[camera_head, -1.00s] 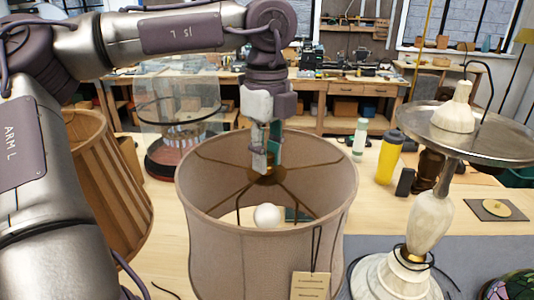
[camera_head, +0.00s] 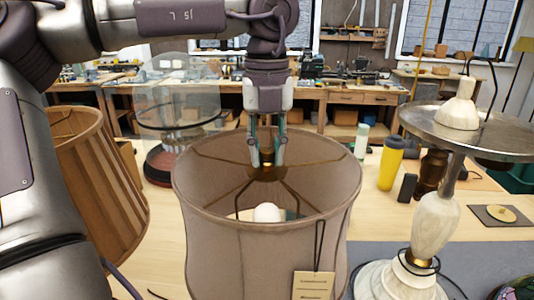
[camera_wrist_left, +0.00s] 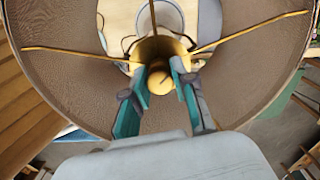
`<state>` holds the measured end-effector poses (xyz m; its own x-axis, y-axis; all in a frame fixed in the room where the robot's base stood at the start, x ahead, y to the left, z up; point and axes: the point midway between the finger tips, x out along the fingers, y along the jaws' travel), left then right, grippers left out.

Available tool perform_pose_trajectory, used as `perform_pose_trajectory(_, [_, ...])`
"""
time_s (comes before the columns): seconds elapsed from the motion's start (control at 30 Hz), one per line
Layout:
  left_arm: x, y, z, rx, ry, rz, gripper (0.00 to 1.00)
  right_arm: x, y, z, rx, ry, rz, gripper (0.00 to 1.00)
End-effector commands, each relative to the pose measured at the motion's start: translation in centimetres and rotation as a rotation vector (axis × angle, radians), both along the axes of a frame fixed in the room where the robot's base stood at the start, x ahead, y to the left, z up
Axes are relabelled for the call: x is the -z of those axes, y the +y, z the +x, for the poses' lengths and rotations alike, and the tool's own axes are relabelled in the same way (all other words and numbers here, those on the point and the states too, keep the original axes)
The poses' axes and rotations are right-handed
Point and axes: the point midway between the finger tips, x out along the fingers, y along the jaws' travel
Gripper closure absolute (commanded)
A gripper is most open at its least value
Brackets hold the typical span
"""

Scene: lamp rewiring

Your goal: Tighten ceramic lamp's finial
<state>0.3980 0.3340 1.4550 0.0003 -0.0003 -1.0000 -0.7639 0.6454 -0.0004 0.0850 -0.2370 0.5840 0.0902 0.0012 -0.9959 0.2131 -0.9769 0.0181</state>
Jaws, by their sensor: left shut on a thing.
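The lamp's beige fabric shade (camera_head: 225,245) stands on the table in the middle of the head view, with a paper tag hanging on its front. Brass spokes meet at a hub (camera_head: 266,173) in its open top. The small brass finial (camera_wrist_left: 160,82) sits over this hub in the left wrist view. My left gripper (camera_head: 267,164) points down into the shade from above, its teal-lined fingers on both sides of the finial, shut on it. A round white bulb (camera_head: 266,213) shows below the hub. The lamp's body is hidden by the shade. My right gripper is not in view.
A pleated brown shade (camera_head: 105,185) stands at left. A glass-covered stand (camera_head: 180,110) is behind it. A yellow bottle (camera_head: 391,163) and a pale lamp with a round metal tray (camera_head: 480,140) stand at right. A grey mat covers the front right.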

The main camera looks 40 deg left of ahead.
Motion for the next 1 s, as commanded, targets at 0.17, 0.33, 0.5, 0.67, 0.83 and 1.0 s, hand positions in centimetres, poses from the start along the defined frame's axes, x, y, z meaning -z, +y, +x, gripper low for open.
perform_pose_trajectory(0.17, [-0.03,0.0,0.0,0.166,-0.001,0.0,1.0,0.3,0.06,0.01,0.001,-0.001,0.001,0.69])
perform_pose_trajectory(0.33, [-0.06,0.02,-0.01,0.328,-0.002,0.0,1.0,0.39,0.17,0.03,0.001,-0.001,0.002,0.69])
perform_pose_trajectory(0.5, [-0.09,0.03,-0.01,0.489,-0.002,0.0,1.0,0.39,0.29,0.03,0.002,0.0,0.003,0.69])
perform_pose_trajectory(0.67, [-0.1,0.04,-0.02,0.642,-0.002,0.0,1.0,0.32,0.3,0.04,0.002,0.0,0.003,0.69])
perform_pose_trajectory(0.83, [-0.1,0.05,-0.03,0.804,-0.001,0.0,1.0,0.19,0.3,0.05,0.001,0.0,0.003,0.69])
perform_pose_trajectory(1.0, [-0.12,0.06,-0.02,0.966,-0.002,0.0,1.0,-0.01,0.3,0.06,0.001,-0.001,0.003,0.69])
